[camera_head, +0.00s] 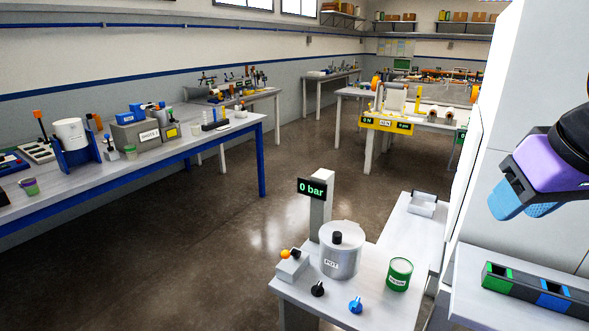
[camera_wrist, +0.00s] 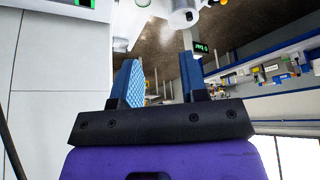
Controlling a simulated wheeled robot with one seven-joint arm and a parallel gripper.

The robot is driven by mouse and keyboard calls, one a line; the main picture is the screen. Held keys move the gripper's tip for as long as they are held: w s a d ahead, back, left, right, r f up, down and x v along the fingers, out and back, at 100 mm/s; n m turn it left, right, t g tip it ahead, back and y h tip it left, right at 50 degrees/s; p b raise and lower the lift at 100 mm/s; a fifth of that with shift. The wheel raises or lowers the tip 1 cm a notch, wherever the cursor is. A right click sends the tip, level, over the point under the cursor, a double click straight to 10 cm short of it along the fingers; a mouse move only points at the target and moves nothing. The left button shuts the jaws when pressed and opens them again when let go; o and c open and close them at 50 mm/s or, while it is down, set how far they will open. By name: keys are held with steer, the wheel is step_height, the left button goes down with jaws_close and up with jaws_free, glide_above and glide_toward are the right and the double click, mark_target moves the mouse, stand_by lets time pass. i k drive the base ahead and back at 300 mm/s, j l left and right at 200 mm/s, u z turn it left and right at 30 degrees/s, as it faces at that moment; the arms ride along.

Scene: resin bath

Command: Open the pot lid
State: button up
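The silver pot (camera_head: 340,262), marked POT, stands on a small white table in the lower middle of the head view. Its flat lid (camera_head: 352,232) with a black knob (camera_head: 337,238) sits on top and looks closed. The pot also shows, cut off, at the top edge of the wrist view (camera_wrist: 182,16). My gripper (camera_head: 522,204) is at the upper right of the head view, well apart from the pot and higher. In the wrist view my gripper (camera_wrist: 160,68) has its two blue fingers apart, with nothing between them.
Around the pot are a post with a "0 bar" display (camera_head: 312,189), an orange-knobbed lever box (camera_head: 292,265), black (camera_head: 318,288) and blue (camera_head: 356,304) knobs, and a green can (camera_head: 399,274). A block with green and blue slots (camera_head: 538,292) lies below my gripper. Open floor lies left.

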mark_target(341, 237)
steer(key=i+j+z, duration=0.3)
steer(key=i+j, duration=0.15)
steer(key=j, duration=0.25)
steer(key=i+j+z, duration=0.15)
steer(key=j, duration=0.25)
